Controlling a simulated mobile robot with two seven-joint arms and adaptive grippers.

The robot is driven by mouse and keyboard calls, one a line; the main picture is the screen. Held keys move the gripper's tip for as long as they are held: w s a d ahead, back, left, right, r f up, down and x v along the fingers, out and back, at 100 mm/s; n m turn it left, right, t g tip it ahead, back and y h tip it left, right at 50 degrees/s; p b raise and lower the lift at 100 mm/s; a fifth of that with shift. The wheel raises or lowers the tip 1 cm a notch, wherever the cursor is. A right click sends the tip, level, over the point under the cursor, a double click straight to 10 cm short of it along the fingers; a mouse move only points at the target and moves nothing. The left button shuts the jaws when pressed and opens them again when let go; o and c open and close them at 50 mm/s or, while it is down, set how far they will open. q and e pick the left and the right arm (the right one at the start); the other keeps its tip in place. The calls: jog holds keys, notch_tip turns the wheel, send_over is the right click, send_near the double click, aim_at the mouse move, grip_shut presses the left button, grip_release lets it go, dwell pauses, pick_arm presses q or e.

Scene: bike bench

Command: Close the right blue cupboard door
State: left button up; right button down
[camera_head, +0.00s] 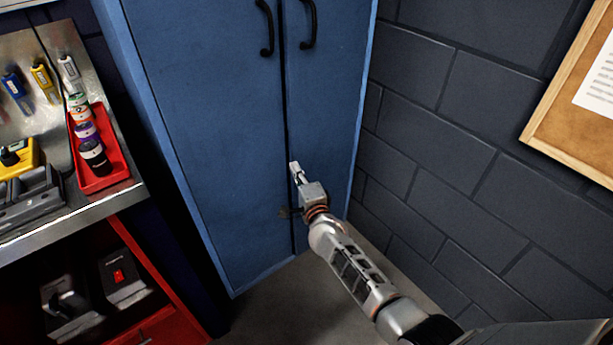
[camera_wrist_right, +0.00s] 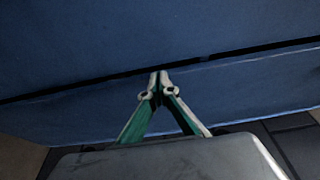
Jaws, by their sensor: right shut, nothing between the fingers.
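The right blue cupboard door (camera_head: 325,100) is a narrow blue panel with a black curved handle (camera_head: 309,25). It stands almost in line with the left blue door (camera_head: 215,120), with a thin dark seam between them. My right gripper (camera_head: 295,167) is shut and empty, in front of the lower part of the doors near the seam. In the right wrist view its fingertips (camera_wrist_right: 159,75) are together by the dark seam, over the blue panels. I cannot tell whether they touch the door. My left gripper is not in view.
A metal workbench (camera_head: 75,215) with a red tray (camera_head: 110,172) of bottles stands left of the cupboard. A dark brick wall (camera_head: 450,130) with a cork board (camera_head: 570,120) is at the right. Some grey floor (camera_head: 270,310) is bare before the cupboard.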

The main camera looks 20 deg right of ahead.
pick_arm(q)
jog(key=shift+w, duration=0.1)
pick_arm(e)
jog(key=shift+w+a, duration=0.3)
jog(key=shift+w, duration=0.15)
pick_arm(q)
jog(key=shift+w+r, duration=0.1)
pick_arm(e)
jog(key=shift+r, duration=0.1)
